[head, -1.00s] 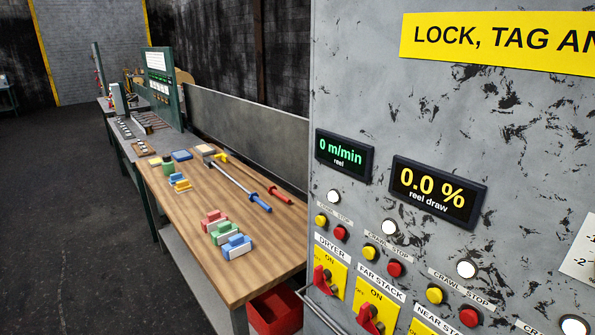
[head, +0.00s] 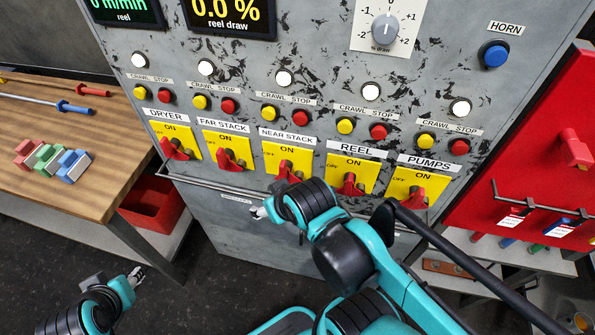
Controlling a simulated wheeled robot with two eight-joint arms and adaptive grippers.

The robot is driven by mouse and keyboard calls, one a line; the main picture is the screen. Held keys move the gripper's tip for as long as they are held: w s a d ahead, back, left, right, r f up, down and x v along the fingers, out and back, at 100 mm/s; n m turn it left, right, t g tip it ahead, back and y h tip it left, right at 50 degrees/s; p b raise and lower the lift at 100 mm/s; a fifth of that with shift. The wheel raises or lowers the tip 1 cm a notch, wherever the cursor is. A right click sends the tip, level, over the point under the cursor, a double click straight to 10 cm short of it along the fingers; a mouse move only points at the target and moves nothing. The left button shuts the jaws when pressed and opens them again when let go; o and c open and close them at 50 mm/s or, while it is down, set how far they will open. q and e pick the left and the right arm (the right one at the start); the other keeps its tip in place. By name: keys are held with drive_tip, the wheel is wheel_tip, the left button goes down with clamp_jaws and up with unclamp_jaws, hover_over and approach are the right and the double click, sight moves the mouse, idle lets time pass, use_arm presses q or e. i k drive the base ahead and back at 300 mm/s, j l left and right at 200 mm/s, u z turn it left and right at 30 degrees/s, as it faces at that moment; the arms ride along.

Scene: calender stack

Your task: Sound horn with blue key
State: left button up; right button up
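A round blue button (head: 494,55) sits at the upper right of the grey control panel (head: 300,45), under a white HORN label (head: 505,29). No separate blue key can be made out. My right gripper (head: 260,212) is low in front of the panel, near its rail, well below and left of the blue button. My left gripper (head: 138,273) is at the lower left, over the dark floor and far from the button. Both grippers are small and angled here, so their finger openings cannot be told. I see nothing held in either.
Red rotary switches (head: 287,170) on yellow plates and yellow and red crawl/stop buttons line the panel. A rail (head: 215,185) runs along its front. A wooden bench (head: 60,200) with coloured blocks is at left. A red board (head: 540,150) with tags is at right.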

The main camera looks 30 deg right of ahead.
sight(496, 56)
drive_tip(key=z, duration=1.2)
